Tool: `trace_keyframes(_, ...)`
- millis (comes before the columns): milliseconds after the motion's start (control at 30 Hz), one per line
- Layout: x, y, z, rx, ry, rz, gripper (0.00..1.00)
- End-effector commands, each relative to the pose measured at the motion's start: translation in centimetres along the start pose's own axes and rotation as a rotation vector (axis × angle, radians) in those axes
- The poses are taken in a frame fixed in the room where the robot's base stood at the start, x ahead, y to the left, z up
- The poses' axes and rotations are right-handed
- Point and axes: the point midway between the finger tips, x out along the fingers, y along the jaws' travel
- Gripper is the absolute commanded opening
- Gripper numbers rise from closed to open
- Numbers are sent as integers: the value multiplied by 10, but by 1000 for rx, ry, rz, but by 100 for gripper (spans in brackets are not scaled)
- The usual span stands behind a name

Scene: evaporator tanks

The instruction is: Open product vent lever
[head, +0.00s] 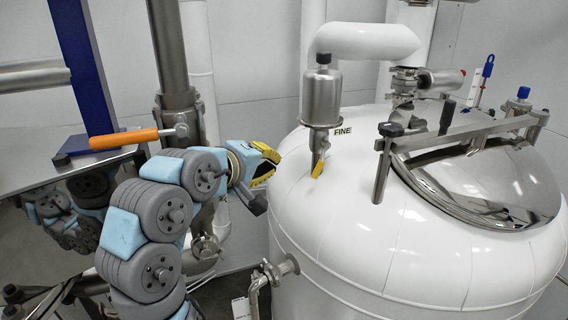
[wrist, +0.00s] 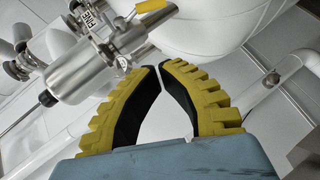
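A small yellow lever (head: 318,168) hangs under a steel canister (head: 322,98) on the white tank marked FINE. In the wrist view the yellow lever (wrist: 150,6) shows at the top edge beside the canister (wrist: 85,72). I cannot tell for sure that it is the product vent lever. My gripper (head: 272,166) is left of the tank and the lever, apart from both. In the wrist view its yellow and black fingertips (wrist: 157,66) come together with almost no gap and hold nothing.
An orange-handled lever (head: 124,139) sits on a steel vertical pipe (head: 170,50) at left, near my arm. A polished hatch lid (head: 490,185) with a clamp bar covers the tank top at right. A pipe fitting (head: 288,264) juts out below my gripper.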

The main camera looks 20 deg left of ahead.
Motion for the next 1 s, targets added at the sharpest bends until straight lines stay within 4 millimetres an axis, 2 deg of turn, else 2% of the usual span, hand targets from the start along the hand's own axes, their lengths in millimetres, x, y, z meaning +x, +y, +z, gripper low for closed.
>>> trace_keyframes(600, 91, 3, 1, 1, -2, 0, 0)
trace_keyframes(1000, 116, 1, 26, 1, 1, 2, 0)
